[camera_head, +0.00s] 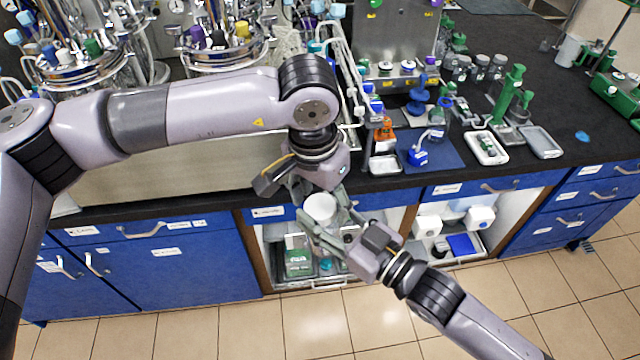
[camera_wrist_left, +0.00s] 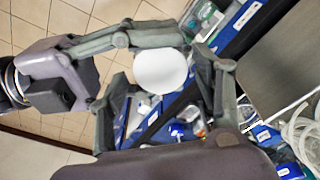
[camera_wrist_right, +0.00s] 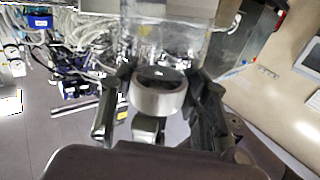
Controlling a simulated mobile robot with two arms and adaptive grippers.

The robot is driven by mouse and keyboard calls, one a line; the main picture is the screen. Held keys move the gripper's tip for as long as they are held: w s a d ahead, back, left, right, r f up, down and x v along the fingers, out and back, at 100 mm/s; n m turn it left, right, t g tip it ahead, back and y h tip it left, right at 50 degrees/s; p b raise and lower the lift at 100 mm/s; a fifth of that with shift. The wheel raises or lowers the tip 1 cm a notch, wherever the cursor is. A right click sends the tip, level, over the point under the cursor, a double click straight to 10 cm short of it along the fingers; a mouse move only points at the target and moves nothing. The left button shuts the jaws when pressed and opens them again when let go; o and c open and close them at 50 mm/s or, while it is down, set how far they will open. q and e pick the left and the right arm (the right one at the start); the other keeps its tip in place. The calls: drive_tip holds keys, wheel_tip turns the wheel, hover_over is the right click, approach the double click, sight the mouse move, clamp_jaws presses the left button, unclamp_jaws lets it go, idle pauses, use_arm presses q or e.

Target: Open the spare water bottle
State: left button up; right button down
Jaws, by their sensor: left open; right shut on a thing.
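The spare water bottle shows mainly as a round white top (camera_head: 320,207) in front of the bench; in the left wrist view this top (camera_wrist_left: 160,70) is a plain white disc. My right gripper (camera_head: 330,222) is shut on the bottle, with a finger along its side. My left gripper (camera_head: 305,190) is open just above, and its fingers (camera_wrist_left: 168,95) stand apart on either side of the white top. In the right wrist view a pale ring-shaped part (camera_wrist_right: 158,98) sits between the right fingers (camera_wrist_right: 160,105). The bottle's lower body is largely hidden.
The black bench top (camera_head: 545,85) carries a blue mat (camera_head: 428,150), white trays (camera_head: 488,148) and a green stand (camera_head: 510,95). Steel bioreactors (camera_head: 215,50) stand behind my left arm. Open shelves below hold bottles and a green-labelled box (camera_head: 298,262). The tiled floor in front is clear.

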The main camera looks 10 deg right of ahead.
use_arm(q)
drive_tip(key=shift+d+f, duration=0.1)
drive_tip(key=shift+f, duration=0.35)
drive_tip(key=shift+c, duration=0.2)
drive_tip(key=shift+s, duration=0.1)
drive_tip(key=c, duration=1.1)
drive_tip(key=o, duration=1.2)
drive_tip(key=shift+r, duration=0.1)
